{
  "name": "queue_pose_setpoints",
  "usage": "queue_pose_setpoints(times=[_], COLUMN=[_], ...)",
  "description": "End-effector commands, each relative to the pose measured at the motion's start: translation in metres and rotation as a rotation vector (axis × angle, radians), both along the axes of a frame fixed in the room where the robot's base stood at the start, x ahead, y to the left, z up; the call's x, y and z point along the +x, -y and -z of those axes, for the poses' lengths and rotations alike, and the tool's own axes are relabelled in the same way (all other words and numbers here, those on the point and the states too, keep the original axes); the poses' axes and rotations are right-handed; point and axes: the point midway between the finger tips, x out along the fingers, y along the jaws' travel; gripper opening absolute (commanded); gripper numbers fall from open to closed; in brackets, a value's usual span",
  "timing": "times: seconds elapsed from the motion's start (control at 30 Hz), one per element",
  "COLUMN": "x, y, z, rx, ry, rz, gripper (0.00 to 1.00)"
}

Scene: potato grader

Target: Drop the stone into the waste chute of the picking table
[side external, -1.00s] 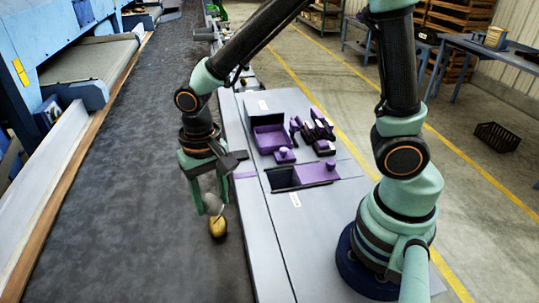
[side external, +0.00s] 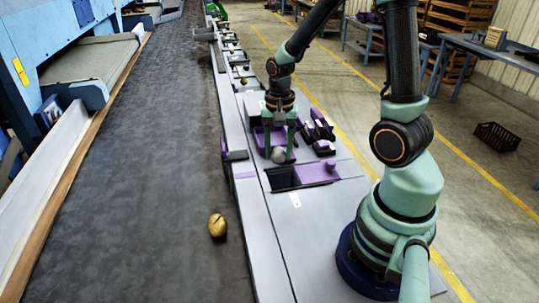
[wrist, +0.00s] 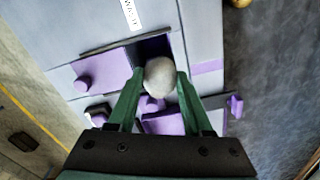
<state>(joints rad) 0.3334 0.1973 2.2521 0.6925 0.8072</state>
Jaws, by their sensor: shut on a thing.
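The stone (side external: 279,155), round and pale grey, is held between the fingers of my gripper (side external: 278,148) above the picking table (side external: 225,205). In the wrist view the stone (wrist: 160,77) sits between both green fingertips of my gripper (wrist: 158,80). The waste chute (side external: 283,179) is a dark rectangular opening in the table top, with a purple lid (side external: 318,172) beside it on the right. In the side view the stone is just behind the opening. In the wrist view the opening (wrist: 152,45) shows beyond the stone, which partly covers it. The lid (wrist: 103,72) stands to its left there.
A brown potato (side external: 217,226) lies on the dark belt (side external: 150,170) left of the table. A purple tray (side external: 262,138) is behind my gripper, partly hidden. Several dark and purple items (side external: 318,130) lie to its right. The table's front part is clear.

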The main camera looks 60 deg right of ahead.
Motion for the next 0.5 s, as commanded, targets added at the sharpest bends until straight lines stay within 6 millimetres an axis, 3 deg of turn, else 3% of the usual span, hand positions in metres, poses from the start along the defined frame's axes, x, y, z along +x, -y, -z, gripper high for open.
queue_pose_setpoints(times=[0.17, 0.5], x=[-0.008, -0.009], y=[0.016, 0.016], z=[0.004, 0.034], rx=[0.000, 0.001], ry=[0.000, -0.004], rz=[0.055, 0.057], gripper=[0.00, 0.00])
